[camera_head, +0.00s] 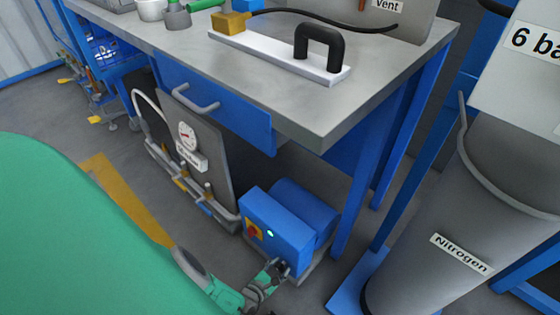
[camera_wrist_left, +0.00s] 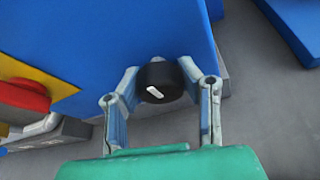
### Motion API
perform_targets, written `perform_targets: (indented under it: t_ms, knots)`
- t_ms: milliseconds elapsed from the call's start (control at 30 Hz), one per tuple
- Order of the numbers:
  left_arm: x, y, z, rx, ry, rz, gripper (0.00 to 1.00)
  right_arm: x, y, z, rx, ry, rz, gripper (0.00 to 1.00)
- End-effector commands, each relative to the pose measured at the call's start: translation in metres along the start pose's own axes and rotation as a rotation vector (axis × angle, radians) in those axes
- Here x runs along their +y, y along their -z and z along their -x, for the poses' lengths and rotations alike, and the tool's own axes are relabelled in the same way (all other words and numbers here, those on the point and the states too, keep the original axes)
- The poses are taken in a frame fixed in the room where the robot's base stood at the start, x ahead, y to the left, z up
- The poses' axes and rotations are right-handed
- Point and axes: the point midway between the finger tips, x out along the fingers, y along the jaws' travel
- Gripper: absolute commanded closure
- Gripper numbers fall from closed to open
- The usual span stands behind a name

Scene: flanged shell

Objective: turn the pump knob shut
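The blue pump (camera_head: 277,236) stands on the floor below the bench, with a red and yellow switch (camera_head: 253,231) and a small lit button on its front. The black pump knob (camera_wrist_left: 160,82) shows in the left wrist view, with a short slanted white mark on its face. My left gripper (camera_head: 272,275) is at the pump's lower front. In the left wrist view its two fingers (camera_wrist_left: 159,78) sit on either side of the knob and look shut on it. In the head view the gripper mostly hides the knob. My right gripper is out of view.
A grey bench (camera_head: 160,45) with blue legs stands above and behind the pump. A panel with a gauge (camera_head: 187,135) and pipes is left of the pump. The large grey Nitrogen cylinder (camera_head: 440,235) stands at the right. Open floor lies in front of the panel.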

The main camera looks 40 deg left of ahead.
Motion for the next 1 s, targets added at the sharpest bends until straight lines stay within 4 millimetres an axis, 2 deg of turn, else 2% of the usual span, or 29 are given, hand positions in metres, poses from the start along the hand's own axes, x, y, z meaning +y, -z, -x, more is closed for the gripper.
perform_targets:
  t_ms: [33, 67, 567, 800, 1000]
  knots:
    - [0.0, 0.003, 0.002, 0.006, 0.002, -0.002, 0.54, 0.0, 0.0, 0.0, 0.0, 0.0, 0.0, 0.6]
    - [0.0, 0.003, 0.002, 0.005, 0.002, -0.001, 0.46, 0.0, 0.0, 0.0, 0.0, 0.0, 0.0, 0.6]
    - [-0.001, 0.002, 0.007, 0.002, 0.003, 0.002, 0.46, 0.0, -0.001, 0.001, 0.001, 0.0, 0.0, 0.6]
    - [0.001, 0.001, 0.027, 0.003, 0.002, 0.004, 0.46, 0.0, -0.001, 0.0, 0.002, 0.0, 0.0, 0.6]
    - [0.001, 0.003, 0.061, 0.005, 0.003, 0.003, 0.46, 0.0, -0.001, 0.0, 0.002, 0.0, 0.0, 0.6]
